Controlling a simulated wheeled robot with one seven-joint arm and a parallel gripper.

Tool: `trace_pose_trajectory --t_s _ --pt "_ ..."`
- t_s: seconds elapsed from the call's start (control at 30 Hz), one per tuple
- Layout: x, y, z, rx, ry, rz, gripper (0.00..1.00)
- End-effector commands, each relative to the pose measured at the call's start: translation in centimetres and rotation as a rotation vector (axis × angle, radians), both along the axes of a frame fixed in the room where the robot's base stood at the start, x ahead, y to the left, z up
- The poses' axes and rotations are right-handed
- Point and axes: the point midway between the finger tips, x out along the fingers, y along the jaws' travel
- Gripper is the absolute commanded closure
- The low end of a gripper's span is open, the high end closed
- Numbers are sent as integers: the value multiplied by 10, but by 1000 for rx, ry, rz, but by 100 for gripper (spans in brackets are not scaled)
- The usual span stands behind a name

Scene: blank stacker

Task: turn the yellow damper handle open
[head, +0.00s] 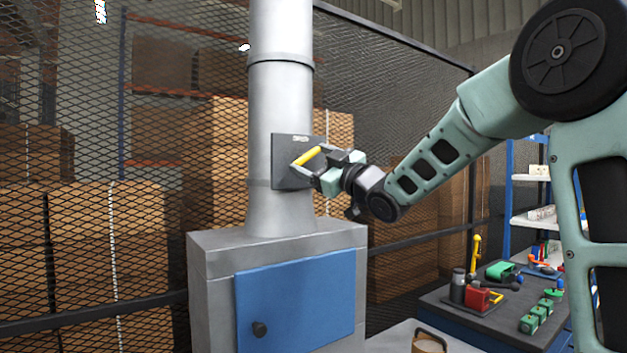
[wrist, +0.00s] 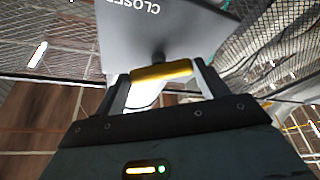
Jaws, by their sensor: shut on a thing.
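The yellow damper handle (head: 306,156) sticks out from a dark grey plate (head: 283,150) on the grey duct (head: 279,95). In the head view the handle slants up to the right. My gripper (head: 322,170) is at the plate, shut on the handle. In the wrist view the yellow handle (wrist: 161,71) lies between the two fingers of my gripper (wrist: 160,82). The plate (wrist: 165,28) fills the top there, with a partly cut-off word that begins "CLOSE". The handle's pivot is a dark knob just behind it.
A grey cabinet (head: 210,262) with a blue door (head: 297,298) stands under the duct. A mesh fence (head: 190,110) runs behind, with cardboard boxes (head: 100,230) beyond it. A workbench (head: 447,305) with tools and coloured parts stands at the lower right.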

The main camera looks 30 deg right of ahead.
Motion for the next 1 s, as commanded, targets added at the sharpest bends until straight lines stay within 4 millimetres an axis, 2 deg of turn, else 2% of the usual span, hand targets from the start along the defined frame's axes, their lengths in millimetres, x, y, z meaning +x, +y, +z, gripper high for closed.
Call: trace_pose_trajectory --t_s 0.03,0.7,1.0 --pt "0 0 -5 -48 -5 -1 50" --pt "1 -4 4 -676 -54 -1 50" --pt "1 -5 6 -896 -71 -1 50"
